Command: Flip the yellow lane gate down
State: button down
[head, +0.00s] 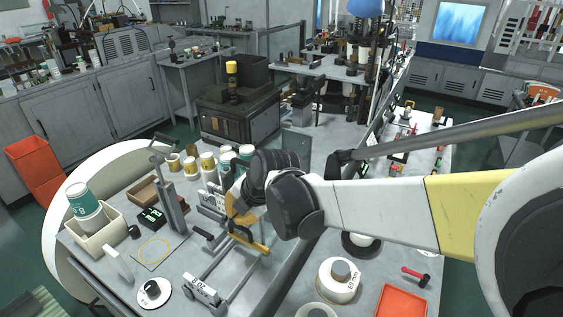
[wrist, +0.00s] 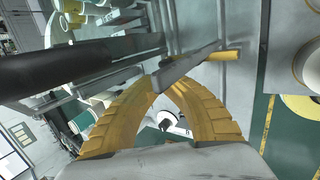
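The yellow lane gate (head: 249,241) shows in the head view as a short yellow bar at the upper end of a pair of grey rails on the table. In the wrist view a grey bar runs from my fingertips up to the right, beside a yellow rod end (wrist: 226,56). My gripper (head: 237,218) is just above and left of the gate in the head view. In the wrist view its curved yellow fingers (wrist: 164,86) come together at the grey bar, which hides the tips. I cannot tell whether the bar is pinched between them.
A grey upright post (head: 173,203) stands left of the rails. Several cups (head: 207,162) are behind it. A cream bin (head: 96,229) holding a teal-labelled cup is at the left. A white spool (head: 338,284) and an orange tray (head: 401,302) are at the right.

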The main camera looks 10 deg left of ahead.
jog(key=shift+x, duration=1.2)
jog(key=shift+b+x, duration=0.6)
jog(key=shift+x, duration=0.2)
jog(key=shift+a+r, duration=0.1)
jog(key=shift+r, duration=0.05)
